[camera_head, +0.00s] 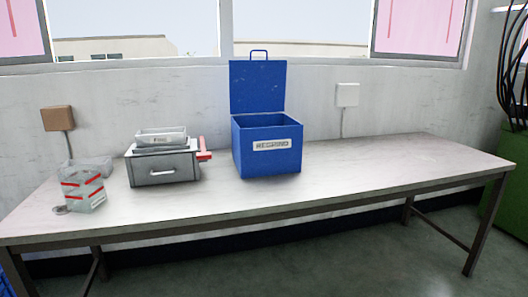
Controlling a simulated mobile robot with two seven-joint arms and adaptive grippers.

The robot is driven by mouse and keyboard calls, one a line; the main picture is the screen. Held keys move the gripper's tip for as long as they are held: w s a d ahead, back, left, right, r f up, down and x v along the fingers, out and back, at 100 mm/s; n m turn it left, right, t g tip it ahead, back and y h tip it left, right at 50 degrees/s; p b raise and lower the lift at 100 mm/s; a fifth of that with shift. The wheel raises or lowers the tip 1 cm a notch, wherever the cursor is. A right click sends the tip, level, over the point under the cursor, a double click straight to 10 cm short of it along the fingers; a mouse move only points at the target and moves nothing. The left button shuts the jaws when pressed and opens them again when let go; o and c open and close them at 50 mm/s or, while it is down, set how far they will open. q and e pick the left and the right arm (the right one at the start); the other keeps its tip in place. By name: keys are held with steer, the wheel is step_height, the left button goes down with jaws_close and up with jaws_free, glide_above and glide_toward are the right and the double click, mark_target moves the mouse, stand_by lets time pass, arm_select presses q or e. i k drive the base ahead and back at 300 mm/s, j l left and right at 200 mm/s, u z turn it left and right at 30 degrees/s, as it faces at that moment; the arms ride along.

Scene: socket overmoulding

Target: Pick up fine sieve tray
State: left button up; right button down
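A small light-grey tray (161,138) with a label on its front sits on top of a grey metal box (165,168) on the left half of the table. It looks like the fine sieve tray, but its label is too small to read. The grey box has a front handle and a red part (204,155) on its right side. The tray's inside is hardly visible from here. Neither of my grippers is in view.
The long table (370,175) is bare on its right half. An open blue bin (266,160) with raised lid stands right of the grey box. A grey container with red stripes (83,190) and a clear tray (88,167) are at left. A green cabinet (508,195) stands far right.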

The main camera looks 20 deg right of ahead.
mark_target(148, 138)
steer(key=z, duration=0.45)
steer(key=i+j+z, duration=0.1)
steer(key=j+z, duration=0.15)
steer(key=i+j+z, duration=0.2)
steer(key=j, duration=0.25)
steer(key=j+z, duration=0.25)
steer(key=k+j, duration=0.05)
steer(key=j, duration=0.05)
